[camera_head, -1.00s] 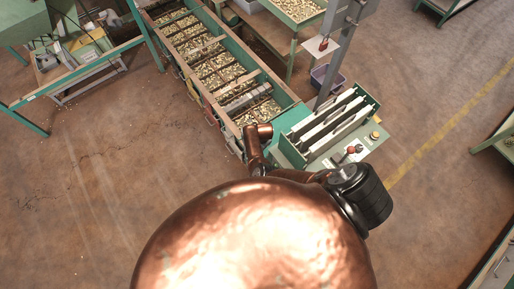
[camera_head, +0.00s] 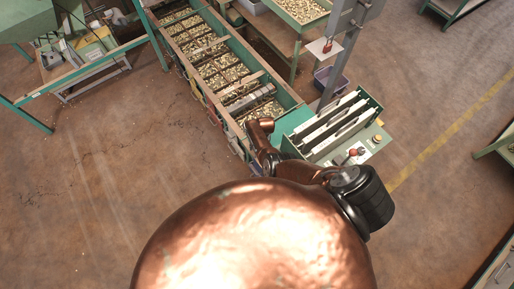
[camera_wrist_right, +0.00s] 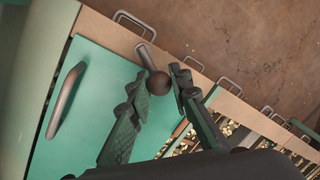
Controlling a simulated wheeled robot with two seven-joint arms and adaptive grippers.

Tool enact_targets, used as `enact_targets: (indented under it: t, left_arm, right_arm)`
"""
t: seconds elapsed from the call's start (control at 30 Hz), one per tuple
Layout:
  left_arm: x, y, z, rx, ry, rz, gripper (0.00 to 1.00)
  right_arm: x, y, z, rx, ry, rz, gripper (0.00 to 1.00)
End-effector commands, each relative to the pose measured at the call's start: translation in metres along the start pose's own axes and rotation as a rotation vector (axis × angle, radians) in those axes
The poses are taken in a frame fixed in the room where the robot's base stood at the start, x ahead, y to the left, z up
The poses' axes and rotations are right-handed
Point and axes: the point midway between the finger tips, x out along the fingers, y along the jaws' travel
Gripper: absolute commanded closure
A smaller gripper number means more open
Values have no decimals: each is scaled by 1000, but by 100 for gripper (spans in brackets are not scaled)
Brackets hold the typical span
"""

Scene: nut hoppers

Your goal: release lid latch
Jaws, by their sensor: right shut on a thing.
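In the right wrist view, the latch is a short metal lever (camera_wrist_right: 146,55) with a dark ball knob (camera_wrist_right: 159,83), at the edge of a green lid (camera_wrist_right: 95,95). My right gripper (camera_wrist_right: 165,88) is shut on the ball knob, with one finger on each side of it. The lid lies flat, and a grey bar handle (camera_wrist_right: 65,100) is on it. In the head view, the lid (camera_head: 292,119) shows at the near end of the hopper row; my copper arm hides the latch and the right gripper. My left gripper is not in view.
Hoppers full of nuts (camera_head: 222,70) run away from the lid. A green rack with white panels (camera_head: 335,125) and a control panel with a red knob (camera_head: 361,151) stand to the right. Wire handles (camera_wrist_right: 230,85) line the wooden edge.

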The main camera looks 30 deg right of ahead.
Motion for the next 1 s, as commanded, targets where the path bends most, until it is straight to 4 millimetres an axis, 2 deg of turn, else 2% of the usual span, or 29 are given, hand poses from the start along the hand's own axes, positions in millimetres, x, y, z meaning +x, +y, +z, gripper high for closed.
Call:
enact_targets:
  t: [0.5,1.0]
  left_arm:
    - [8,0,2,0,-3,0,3]
    - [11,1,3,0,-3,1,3]
  right_arm:
    - [3,-11,4,-413,-79,2,100]
    - [3,-16,7,-550,-106,0,100]
